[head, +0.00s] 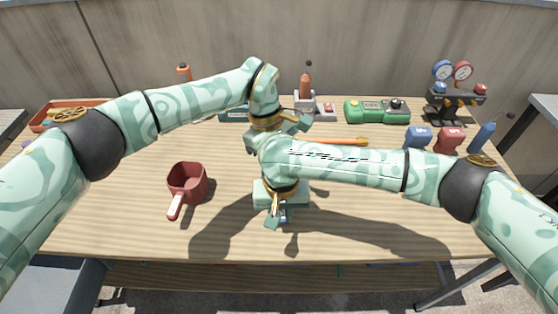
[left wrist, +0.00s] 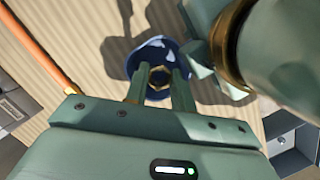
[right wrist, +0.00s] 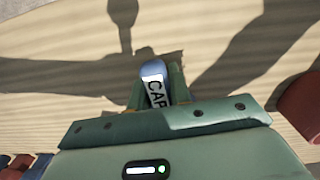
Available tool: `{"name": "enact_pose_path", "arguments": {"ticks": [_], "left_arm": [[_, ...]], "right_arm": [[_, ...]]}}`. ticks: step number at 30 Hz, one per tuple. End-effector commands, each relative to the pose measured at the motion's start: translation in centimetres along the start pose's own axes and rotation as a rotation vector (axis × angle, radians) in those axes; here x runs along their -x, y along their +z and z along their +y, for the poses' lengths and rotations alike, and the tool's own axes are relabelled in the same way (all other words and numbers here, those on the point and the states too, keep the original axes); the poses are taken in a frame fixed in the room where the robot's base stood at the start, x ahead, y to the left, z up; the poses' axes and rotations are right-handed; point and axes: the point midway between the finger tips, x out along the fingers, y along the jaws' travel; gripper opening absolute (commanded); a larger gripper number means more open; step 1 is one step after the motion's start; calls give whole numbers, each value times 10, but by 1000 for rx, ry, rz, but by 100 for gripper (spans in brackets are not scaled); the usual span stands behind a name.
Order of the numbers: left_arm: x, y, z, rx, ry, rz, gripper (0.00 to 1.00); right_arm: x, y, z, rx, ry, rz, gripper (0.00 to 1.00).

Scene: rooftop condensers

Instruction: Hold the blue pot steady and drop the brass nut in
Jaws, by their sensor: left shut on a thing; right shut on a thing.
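The blue pot (left wrist: 140,53) shows in the left wrist view, its round rim and inside seen from above. In the head view my arms hide its body. My right gripper (head: 278,216) is shut on the pot's handle, whose blue end and white label with black letters (right wrist: 153,82) show in the right wrist view. My left gripper (left wrist: 158,80) is shut on the brass nut (left wrist: 160,76), a gold ring between its fingertips, seen against the pot's opening. Its height above the rim is unclear. In the head view the left gripper's fingers are hidden behind my right arm.
A red pot (head: 188,183) stands to the left. An orange-handled tool (head: 340,141) lies behind my right arm. Blue (head: 417,138) and red (head: 449,140) items stand at the right; a green device (head: 376,111) and gauges (head: 453,72) are at the back. The front table is mostly clear.

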Motion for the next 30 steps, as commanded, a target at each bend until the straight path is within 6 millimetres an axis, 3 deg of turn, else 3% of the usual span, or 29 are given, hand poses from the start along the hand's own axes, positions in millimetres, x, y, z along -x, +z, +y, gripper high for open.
{"name": "enact_pose_path", "arguments": {"ticks": [30], "left_arm": [[-16, -4, 0, 0, -1, -1, 2]], "right_arm": [[0, 0, 0, 0, 0, 0, 5]]}}
